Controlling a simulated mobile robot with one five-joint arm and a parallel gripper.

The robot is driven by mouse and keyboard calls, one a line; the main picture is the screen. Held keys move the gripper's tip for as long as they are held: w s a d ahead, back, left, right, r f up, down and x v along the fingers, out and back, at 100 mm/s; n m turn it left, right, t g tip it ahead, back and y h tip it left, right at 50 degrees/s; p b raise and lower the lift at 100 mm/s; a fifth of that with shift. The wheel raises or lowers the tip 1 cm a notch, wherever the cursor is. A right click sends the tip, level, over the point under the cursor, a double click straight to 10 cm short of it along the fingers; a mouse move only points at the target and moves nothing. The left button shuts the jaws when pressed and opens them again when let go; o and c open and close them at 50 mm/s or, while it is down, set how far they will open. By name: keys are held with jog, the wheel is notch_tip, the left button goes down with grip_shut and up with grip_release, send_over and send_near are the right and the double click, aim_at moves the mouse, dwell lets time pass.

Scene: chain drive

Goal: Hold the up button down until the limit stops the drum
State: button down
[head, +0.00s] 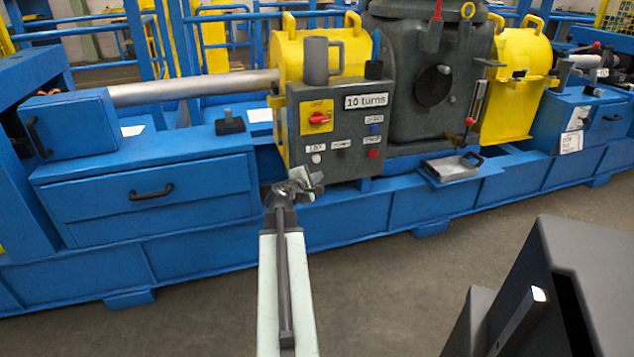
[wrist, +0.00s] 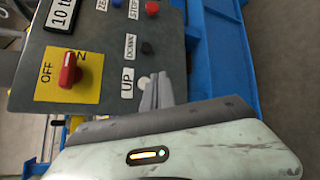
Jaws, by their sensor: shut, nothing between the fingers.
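The up button (head: 316,158) is white, at the lower left of a grey control box (head: 292,120). In the wrist view the up button (wrist: 143,83) shows beside the "UP" label (wrist: 127,82). My gripper (head: 314,180) is shut and empty, just below the button in the head view. In the wrist view my gripper's fingertips (wrist: 154,80) are right beside the button and overlap its edge; I cannot tell whether they touch it. A sign on the box reads "10 turns" (head: 366,101). I cannot tell which part is the drum.
The box also carries a black down button (wrist: 147,48), a red stop button (head: 374,154), a blue zero button (head: 374,128) and a red off/on switch (head: 319,118). A blue machine base (head: 150,195) runs behind my arm. A small metal tray (head: 450,168) sits right of the box.

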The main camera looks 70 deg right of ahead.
aim_at(316, 158)
jog(key=s, duration=0.1)
jog(key=s+d, duration=0.1)
jog(key=shift+s+d+f+n+h, duration=0.3)
jog(key=shift+s+d+f, duration=0.05)
jog(key=shift+s+f, duration=0.05)
jog(key=shift+w+d, duration=0.1)
jog(key=shift+w+d, duration=1.4)
jog(key=shift+d, duration=0.25)
jog(key=shift+w+d, duration=1.35)
jog(key=shift+d, duration=0.3)
jog(key=shift+d, duration=0.1)
jog(key=shift+w+d, duration=0.25)
jog(key=shift+w, duration=0.05)
jog(key=shift+w+d, duration=0.3)
jog(key=shift+d, duration=0.05)
dwell(3.3)
